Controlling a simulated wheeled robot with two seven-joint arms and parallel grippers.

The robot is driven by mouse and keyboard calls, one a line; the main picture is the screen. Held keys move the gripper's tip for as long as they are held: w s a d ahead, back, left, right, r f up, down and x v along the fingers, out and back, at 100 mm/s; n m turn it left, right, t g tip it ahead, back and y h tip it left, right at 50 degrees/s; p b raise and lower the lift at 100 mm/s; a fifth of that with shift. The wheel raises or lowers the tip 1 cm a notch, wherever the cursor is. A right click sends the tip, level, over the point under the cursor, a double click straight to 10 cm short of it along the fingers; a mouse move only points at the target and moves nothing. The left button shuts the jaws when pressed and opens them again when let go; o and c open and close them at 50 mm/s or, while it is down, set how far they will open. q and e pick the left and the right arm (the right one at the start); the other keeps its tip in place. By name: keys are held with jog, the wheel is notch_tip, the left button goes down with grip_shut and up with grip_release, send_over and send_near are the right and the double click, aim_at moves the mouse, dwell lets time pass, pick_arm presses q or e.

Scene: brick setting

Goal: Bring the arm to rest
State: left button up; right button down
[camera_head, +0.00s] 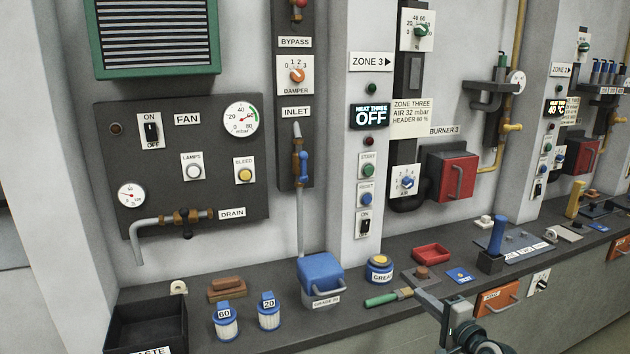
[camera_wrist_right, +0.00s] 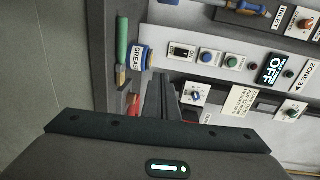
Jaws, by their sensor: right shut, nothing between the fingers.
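My right gripper (camera_head: 420,293) comes in at the bottom of the head view, in front of the bench edge and right of the green-handled brush (camera_head: 383,299). In the right wrist view, the right gripper (camera_wrist_right: 161,80) has its two dark fingers together with nothing between them. The fingers point toward the panel and bench, apart from anything as far as I can see. Part of the right arm is cut off by the bottom edge of the head view. My left gripper is in neither view.
A red burner box (camera_head: 453,175) juts from the wall. The floor (camera_wrist_right: 40,70) in front looks clear.

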jog(key=s+d+f+n+g+h, duration=0.15)
jog(key=s+f, duration=0.25)
jog(key=f, duration=0.9)
jog(key=s+f+n+g+h, duration=0.1)
jog(key=s+f+g+h, duration=0.2)
jog(key=f, duration=1.1)
jog(key=s+f+n+g, duration=0.3)
jog(key=s+f+n, duration=0.1)
jog(key=s+f, duration=1.5)
jog(key=s+a+f+n+g, duration=0.1)
jog(key=s+f+n+g, duration=0.1)
jog(key=s+f, duration=0.75)
jog(key=s+a+f+n+g, duration=0.1)
jog(key=s+f+n+g, duration=0.15)
jog(key=s+f, duration=0.7)
jog(key=s+n+g, duration=0.1)
jog(key=s+n, duration=0.1)
jog(key=s, duration=0.7)
jog(key=s+a+f+n+g+h, duration=0.1)
jog(key=s, duration=0.8)
jog(key=s+a+n, duration=0.1)
jog(key=s+n, duration=0.1)
jog(key=s, duration=0.7)
jog(key=shift+s+f+n+g, duration=0.3)
jog(key=shift+f+g, duration=0.05)
jog(key=shift+g, duration=0.05)
